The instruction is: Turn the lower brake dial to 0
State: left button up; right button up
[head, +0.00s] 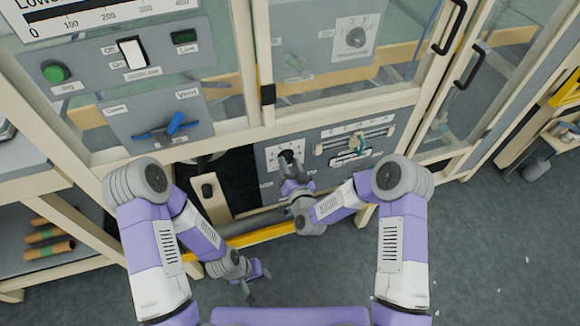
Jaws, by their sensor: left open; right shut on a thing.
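The lower brake dial (289,155) sits on a pale plate on the grey panel low in the machine front. My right gripper (291,167) is at this dial and shut on its knob. The gripper covers much of the knob and plate, so I cannot read where the dial points. My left gripper (255,291) is open and empty, low over the floor and apart from the machine.
Another dial (355,38) is higher up behind the frame. A blue vent valve (167,128), white switch (132,53) and green button (56,71) are at left. A yellow bar (262,236) runs below.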

jog(key=shift+n, duration=0.4)
jog(key=o, duration=1.1)
jog(key=shift+c, duration=0.2)
jog(key=p+v, duration=0.1)
jog(key=v, duration=0.6)
jog(key=shift+s, duration=0.25)
jog(key=shift+d, duration=0.1)
